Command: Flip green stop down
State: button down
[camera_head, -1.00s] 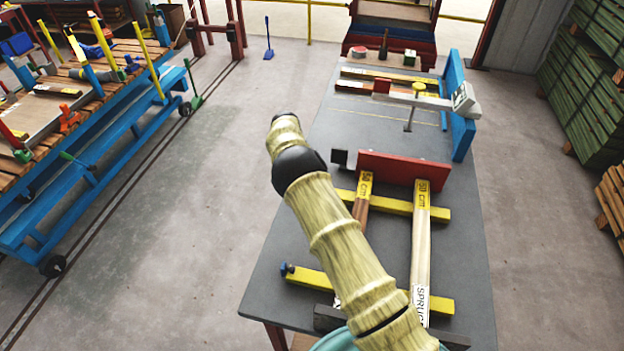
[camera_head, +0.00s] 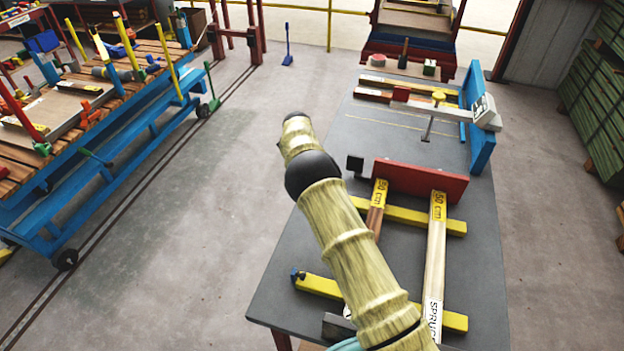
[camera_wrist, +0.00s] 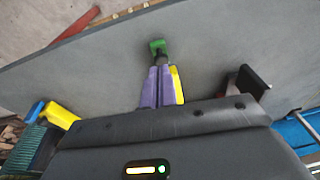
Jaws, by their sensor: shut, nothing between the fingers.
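A green stop (camera_wrist: 157,46) shows in the wrist view just beyond my fingertips, at the end of a yellow bar (camera_wrist: 178,84) that runs beneath my fingers. My gripper (camera_wrist: 159,68) has purple fingers, shut together with nothing between them. Its tips are close to the green stop; I cannot tell whether they touch it or whether the stop is up or down. In the head view my arm hides this stop and my gripper. The same bar seems to be the rear yellow bar (camera_head: 405,213) on the grey table (camera_head: 290,245).
A front yellow bar with a blue stop (camera_head: 297,274) lies nearer. Two 50 cm planks (camera_head: 436,240) rest across the bars against a red plate (camera_head: 420,181). A black block (camera_head: 355,164) stands left of the plate. A blue trolley (camera_head: 70,215) stands left across open floor.

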jog(key=r+p, duration=0.1)
jog(key=r, duration=0.1)
jog(key=d+r+p, duration=0.1)
jog(key=r, duration=0.1)
jog(key=shift+a+r, duration=0.2)
jog(key=shift+a, duration=0.15)
jog(key=a+r+b, duration=0.1)
jog(key=a+r, duration=0.4)
jog(key=r, duration=0.2)
jog(key=shift+w+r, duration=0.15)
jog(key=shift+r, duration=0.25)
